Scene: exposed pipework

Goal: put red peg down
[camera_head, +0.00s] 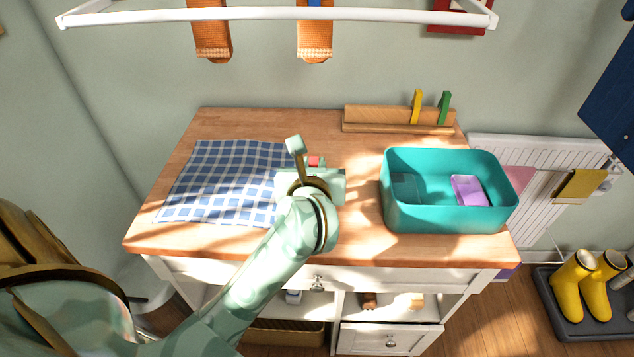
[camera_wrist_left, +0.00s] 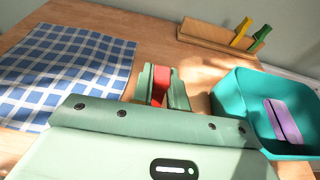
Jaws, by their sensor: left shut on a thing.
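My left gripper (camera_head: 314,166) is over the middle of the wooden table, shut on the red peg (camera_head: 314,161). In the left wrist view the red peg (camera_wrist_left: 161,86) stands between the two green fingers (camera_wrist_left: 162,98). Most of the peg is hidden by the gripper in the head view. I cannot tell whether the peg touches the table. A blue checked cloth (camera_head: 222,180) lies just left of the gripper. A wooden rack (camera_head: 375,117) at the back right holds a yellow peg (camera_head: 416,106) and a green peg (camera_head: 444,107). My right gripper is not in view.
A teal bin (camera_head: 440,218) stands on the right of the table, with a purple block (camera_head: 469,190) inside. A white rail (camera_head: 270,14) with orange straps crosses above the back. Bare wood shows between the cloth, rack and bin.

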